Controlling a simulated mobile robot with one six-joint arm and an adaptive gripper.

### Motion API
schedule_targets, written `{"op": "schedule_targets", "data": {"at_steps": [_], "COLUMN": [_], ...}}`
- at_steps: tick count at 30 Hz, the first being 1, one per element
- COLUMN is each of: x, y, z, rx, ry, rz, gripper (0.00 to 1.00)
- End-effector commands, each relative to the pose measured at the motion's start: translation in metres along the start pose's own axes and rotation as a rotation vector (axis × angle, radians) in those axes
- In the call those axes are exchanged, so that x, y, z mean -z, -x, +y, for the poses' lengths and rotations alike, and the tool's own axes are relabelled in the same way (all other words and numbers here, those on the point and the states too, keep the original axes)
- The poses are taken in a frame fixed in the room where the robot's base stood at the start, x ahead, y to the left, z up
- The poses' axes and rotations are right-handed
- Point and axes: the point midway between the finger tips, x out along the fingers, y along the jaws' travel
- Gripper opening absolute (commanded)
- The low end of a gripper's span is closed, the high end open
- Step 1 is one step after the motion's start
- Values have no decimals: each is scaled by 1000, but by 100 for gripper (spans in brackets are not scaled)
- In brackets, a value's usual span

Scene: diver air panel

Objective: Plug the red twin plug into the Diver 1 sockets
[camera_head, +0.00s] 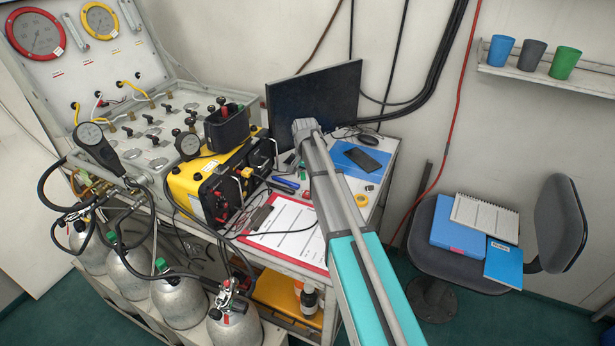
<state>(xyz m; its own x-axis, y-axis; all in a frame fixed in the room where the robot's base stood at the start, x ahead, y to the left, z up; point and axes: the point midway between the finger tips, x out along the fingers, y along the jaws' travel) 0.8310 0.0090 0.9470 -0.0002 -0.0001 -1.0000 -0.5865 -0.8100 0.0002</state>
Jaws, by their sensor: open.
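The yellow case (183,187) with a black front stands on the desk left of the centre, beside the gauge panel. Cables run around its front. My arm reaches up from the bottom over the desk and ends in a grey part in front of the monitor. I cannot see my gripper's fingers.
A red clipboard (268,243), blue pens (283,184), a blue folder (346,158) and a phone (362,160) lie on the desk. A monitor (312,95) stands behind. Gas cylinders (180,302) and hoses crowd the lower left. A chair (558,225) stands right.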

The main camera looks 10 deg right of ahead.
Motion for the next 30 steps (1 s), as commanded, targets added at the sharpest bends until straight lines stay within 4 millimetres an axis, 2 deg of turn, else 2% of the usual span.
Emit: {"op": "schedule_targets", "data": {"at_steps": [1,18,30], "x": [0,1,1], "y": [-8,-52,-72], "z": [0,1,1], "rx": [0,0,0], "ry": [0,-1,-2], "rz": [0,0,0], "gripper": [71,71,71]}}
